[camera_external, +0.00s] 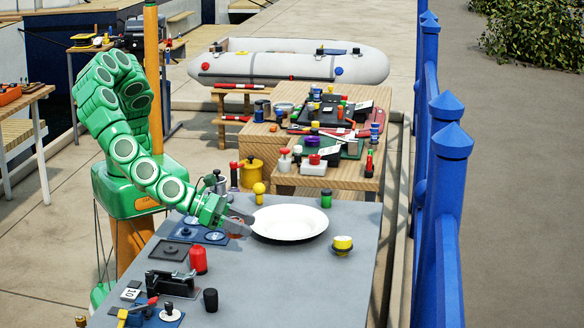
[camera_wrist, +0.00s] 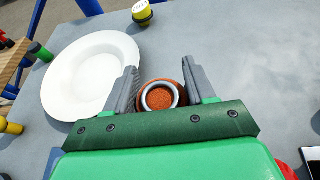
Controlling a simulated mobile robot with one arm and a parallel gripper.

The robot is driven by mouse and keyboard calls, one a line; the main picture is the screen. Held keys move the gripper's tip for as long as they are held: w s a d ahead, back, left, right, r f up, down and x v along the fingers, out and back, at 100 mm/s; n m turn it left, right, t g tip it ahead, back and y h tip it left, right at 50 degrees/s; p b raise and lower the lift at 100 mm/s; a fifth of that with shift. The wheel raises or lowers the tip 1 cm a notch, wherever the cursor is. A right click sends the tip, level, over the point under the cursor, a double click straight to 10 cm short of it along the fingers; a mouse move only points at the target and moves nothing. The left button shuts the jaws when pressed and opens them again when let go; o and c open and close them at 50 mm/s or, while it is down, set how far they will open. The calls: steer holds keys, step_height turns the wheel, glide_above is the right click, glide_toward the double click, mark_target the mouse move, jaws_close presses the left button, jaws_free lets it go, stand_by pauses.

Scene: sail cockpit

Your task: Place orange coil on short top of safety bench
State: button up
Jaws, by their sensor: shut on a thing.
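My gripper (camera_external: 243,218) is low over the grey table (camera_external: 275,285), just left of a white plate (camera_external: 290,222). In the wrist view, the orange coil (camera_wrist: 154,106), round with a grey ring on top, sits between the two fingers of my gripper (camera_wrist: 161,88). My gripper is shut on it. In the external view the coil is mostly hidden by the gripper, and I cannot tell whether it touches the table. Wooden benches with tops at different heights (camera_external: 350,184) stand behind the table; nothing visible marks which is the safety bench.
The plate (camera_wrist: 92,76) is close beside the left finger. A yellow-and-black pot (camera_external: 343,245) stands right of it. A red bottle (camera_external: 198,260), black cup (camera_external: 210,299) and blue trays are at the left. The table's front right is clear. Blue posts (camera_external: 447,200) line the right.

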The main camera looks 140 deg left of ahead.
mark_target(249, 261)
steer(key=shift+w+f, duration=1.3)
steer(key=shift+f, duration=1.7)
steer(key=shift+f, duration=0.15)
steer(key=o, duration=1.4)
steer(key=shift+c, duration=0.2)
steer(key=shift+r, duration=0.2)
steer(key=shift+v, duration=5.95)
